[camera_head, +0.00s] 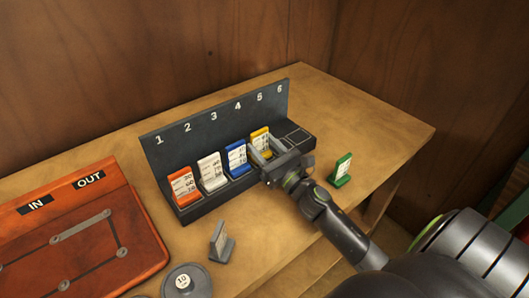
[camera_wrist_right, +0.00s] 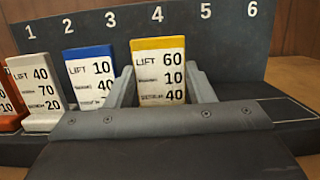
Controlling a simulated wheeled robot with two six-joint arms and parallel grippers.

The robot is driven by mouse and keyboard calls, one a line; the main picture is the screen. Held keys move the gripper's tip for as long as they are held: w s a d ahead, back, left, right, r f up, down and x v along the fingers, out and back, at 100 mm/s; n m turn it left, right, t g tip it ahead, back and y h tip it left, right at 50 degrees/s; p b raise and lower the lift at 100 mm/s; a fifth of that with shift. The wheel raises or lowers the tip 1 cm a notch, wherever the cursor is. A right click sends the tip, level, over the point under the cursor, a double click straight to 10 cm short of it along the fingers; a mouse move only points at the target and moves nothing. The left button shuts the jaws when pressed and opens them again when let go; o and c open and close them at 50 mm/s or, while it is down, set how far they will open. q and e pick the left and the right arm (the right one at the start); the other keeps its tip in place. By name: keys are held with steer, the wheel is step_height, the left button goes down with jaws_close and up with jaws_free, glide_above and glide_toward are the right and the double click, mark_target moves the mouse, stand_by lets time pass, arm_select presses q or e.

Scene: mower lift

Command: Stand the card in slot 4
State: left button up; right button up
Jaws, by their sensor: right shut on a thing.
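The yellow-topped card (camera_head: 261,137) stands upright in line with number 4 of the dark numbered rack (camera_head: 214,118). It also shows in the right wrist view (camera_wrist_right: 160,72), reading LIFT 60, 10, 40. My right gripper (camera_head: 268,150) is shut on this card, one finger on each side of it. The card's lower edge is hidden behind the gripper, so I cannot tell whether it rests in the slot. My left gripper is not in view.
Orange (camera_head: 184,186), white (camera_head: 212,172) and blue (camera_head: 236,158) cards stand at slots 1 to 3. Slots 5 and 6 look empty. A grey piece (camera_head: 221,242), a round weight (camera_head: 186,282) and an orange IN/OUT board (camera_head: 85,230) lie in front.

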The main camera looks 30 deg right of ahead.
steer(key=shift+r, duration=0.1)
steer(key=shift+f, duration=0.25)
steer(key=o, duration=0.7)
steer(key=shift+r, duration=0.15)
steer(key=shift+r, duration=0.2)
steer(key=b+v, duration=0.2)
steer(key=v, duration=0.1)
steer(key=b+v, duration=0.3)
steer(key=v, duration=0.1)
steer(key=b+v, duration=0.2)
steer(key=v, duration=0.1)
steer(key=shift+s+f, duration=0.15)
steer(key=shift+f, duration=0.3)
steer(key=shift+s+r+b, duration=0.1)
steer(key=shift+s+b, duration=0.7)
steer(key=shift+s, duration=0.1)
